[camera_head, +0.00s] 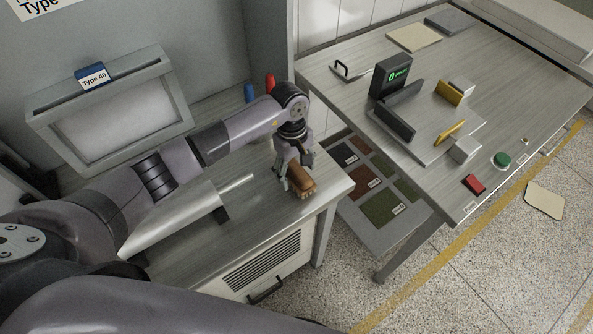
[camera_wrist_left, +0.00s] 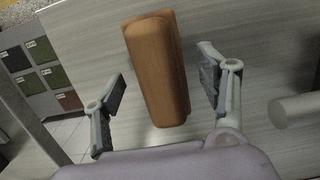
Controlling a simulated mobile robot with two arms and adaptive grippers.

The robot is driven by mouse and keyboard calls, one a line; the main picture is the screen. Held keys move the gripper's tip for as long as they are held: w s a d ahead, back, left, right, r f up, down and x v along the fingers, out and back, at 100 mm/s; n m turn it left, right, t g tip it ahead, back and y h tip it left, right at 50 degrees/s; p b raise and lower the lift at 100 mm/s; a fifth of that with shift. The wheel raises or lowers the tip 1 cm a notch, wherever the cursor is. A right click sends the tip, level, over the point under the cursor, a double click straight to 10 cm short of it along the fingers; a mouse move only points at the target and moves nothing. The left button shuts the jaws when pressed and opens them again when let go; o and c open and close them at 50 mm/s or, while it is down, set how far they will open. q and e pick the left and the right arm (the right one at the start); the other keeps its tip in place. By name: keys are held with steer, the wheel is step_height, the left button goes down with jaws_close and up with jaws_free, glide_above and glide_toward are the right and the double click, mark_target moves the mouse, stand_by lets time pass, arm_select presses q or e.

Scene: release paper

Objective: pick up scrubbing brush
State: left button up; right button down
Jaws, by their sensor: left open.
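The scrubbing brush (camera_head: 301,178) has a brown wooden block body and lies on the grey wood-grain cabinet top near its right edge. In the left wrist view the brush (camera_wrist_left: 157,66) shows its long, rounded brown top, and any bristles are hidden. My left gripper (camera_head: 296,173) is right over the brush in the head view. In the left wrist view my left gripper (camera_wrist_left: 163,80) is open, with one finger on each side of the brush and a visible gap on both sides. My right gripper is not in view.
A metal roller (camera_head: 180,218) lies left of the brush on the cabinet top (camera_head: 262,222). Blue and red handles (camera_head: 270,84) stand behind my arm. A larger table (camera_head: 320,70) with a black-and-yellow device is at the right, across a gap with coloured trays (camera_head: 384,208).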

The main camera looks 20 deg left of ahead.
arm_select(q)
steer(key=shift+c, duration=0.4)
steer(key=c, duration=1.2)
